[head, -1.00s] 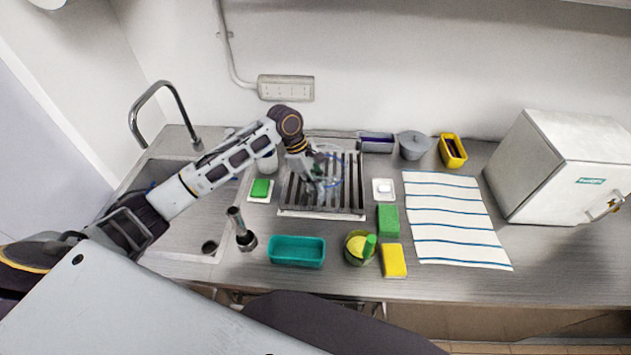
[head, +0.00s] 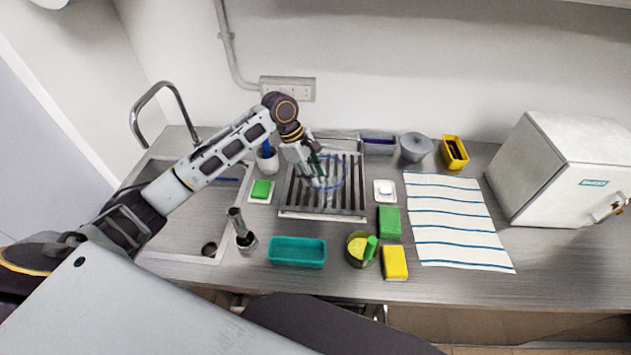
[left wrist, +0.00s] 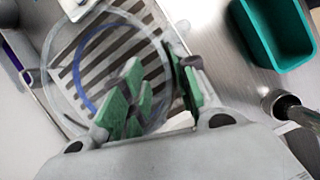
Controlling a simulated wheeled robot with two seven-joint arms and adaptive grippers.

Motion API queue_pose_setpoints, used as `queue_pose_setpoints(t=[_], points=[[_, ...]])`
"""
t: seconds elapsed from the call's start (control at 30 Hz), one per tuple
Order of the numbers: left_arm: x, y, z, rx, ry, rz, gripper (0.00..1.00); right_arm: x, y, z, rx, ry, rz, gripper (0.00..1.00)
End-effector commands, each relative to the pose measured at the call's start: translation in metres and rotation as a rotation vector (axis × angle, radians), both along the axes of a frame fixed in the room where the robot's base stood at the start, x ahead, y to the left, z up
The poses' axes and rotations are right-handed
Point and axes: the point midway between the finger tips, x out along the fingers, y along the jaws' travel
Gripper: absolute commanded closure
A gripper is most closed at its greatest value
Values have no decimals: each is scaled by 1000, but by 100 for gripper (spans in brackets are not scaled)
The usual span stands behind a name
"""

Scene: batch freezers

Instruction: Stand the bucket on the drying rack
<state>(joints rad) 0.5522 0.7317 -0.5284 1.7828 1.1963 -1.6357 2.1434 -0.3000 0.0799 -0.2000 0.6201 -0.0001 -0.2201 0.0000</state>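The clear bucket with a blue ring (head: 343,178) stands on the dark-slatted drying rack (head: 322,214), over its middle. It is see-through, so its outline is faint. In the left wrist view the round bucket (left wrist: 75,83) shows from above with slats visible through it. My left gripper (head: 318,176) is at the bucket's near-left part. Its green-padded fingers (left wrist: 160,92) are apart, one over the bucket's inside and one by its outer side. I see a gap between the pads. My right gripper is not in view.
Left of the rack are a sink, a white cup (head: 267,163) and a green sponge (head: 262,189). In front are a teal tray (head: 297,252), a round pot (head: 357,250) and sponges. A striped towel (head: 455,220) and white freezer (head: 565,170) are right.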

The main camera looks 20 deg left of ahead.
Motion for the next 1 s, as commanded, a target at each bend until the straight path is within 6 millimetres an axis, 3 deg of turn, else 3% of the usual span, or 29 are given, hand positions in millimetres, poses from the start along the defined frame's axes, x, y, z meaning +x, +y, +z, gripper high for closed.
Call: queue_pose_setpoints(t=[0.5, 1.0], points=[[-3, 25, 66, -1, -1, 0, 71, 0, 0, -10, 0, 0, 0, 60], [-3, 30, 78, 0, 1, -1, 71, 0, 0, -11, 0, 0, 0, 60]])
